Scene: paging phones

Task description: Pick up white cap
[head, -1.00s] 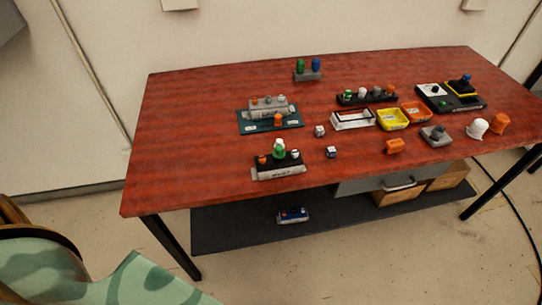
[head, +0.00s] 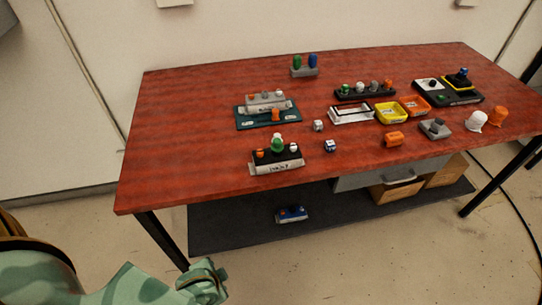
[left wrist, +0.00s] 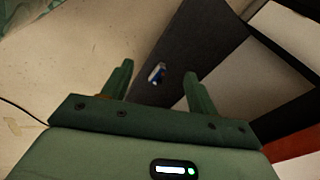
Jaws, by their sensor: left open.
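A white cap-shaped piece (head: 476,120) sits on the right part of the red table, beside an orange one (head: 498,117). Smaller white tops show on the black-and-grey block (head: 277,168) near the front edge, and in the black rack (head: 365,94) at the back; I cannot tell which white piece is the named cap. My left gripper (head: 207,285) is low in front of the table, far from all of these. My right gripper is not in view.
The red table (head: 170,150) has free room at its left. A dark lower shelf (head: 230,232) carries a small blue-and-white object (head: 291,214). Yellow (head: 388,113) and orange (head: 414,105) bins stand mid-right. A table leg (head: 161,238) stands near my left gripper.

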